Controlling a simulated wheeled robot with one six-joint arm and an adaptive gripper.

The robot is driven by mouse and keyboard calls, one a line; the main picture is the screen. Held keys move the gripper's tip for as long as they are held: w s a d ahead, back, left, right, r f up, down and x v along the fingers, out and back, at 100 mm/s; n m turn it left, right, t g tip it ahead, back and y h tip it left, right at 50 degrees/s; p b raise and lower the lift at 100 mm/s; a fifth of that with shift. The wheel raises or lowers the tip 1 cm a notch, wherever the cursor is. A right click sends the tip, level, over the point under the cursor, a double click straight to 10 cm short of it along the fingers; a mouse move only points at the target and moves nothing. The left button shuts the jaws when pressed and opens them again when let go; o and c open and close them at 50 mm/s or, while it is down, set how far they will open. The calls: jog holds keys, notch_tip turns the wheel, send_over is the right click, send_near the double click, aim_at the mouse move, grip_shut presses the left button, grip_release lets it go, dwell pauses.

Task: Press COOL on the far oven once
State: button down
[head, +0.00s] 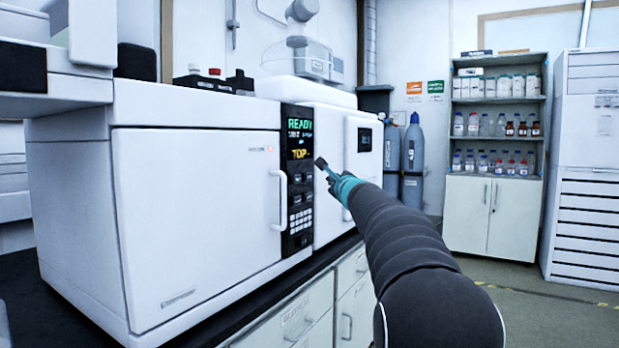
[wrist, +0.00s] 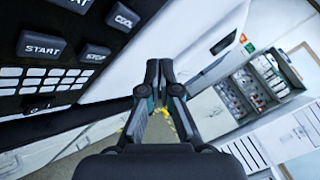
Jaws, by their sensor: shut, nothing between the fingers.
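A large white oven (head: 200,205) stands on the bench in the head view, with a dark control panel (head: 298,180) on its right side. Its display reads READY in green, with yellow text below. In the wrist view the COOL button (wrist: 124,17) is at the top, with the START button (wrist: 42,44) to its left and lower. A smaller button (wrist: 95,53) lies below COOL. My gripper (head: 322,164) is shut and empty, just right of the panel in the head view. In the wrist view the fingertips (wrist: 160,70) are right of and below COOL, apart from it.
A second white instrument (head: 335,160) with a small screen stands beyond the panel. The oven's door handle (head: 279,200) sticks out left of the panel. Gas cylinders (head: 414,160) and a bottle shelf (head: 497,125) are at the back. The floor at right is clear.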

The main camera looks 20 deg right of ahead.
jog(key=shift+w+a, duration=0.65)
jog(key=shift+w, duration=0.15)
jog(key=shift+w+a, duration=0.6)
jog(key=shift+w, duration=0.2)
jog(key=shift+w+a, duration=0.1)
dwell(0.3)
jog(key=shift+w+a, duration=0.2)
jog(key=shift+w+a, duration=0.25)
jog(key=shift+w, duration=0.1)
dwell(0.9)
dwell(0.5)
jog(key=shift+s+d+b, duration=0.3)
jog(key=shift+s+d, duration=0.2)
jog(key=shift+s, duration=0.2)
jog(key=s+d, duration=0.1)
jog(key=s, duration=0.1)
jog(key=s+d+b, duration=0.1)
jog(key=s+d, duration=0.1)
dwell(0.4)
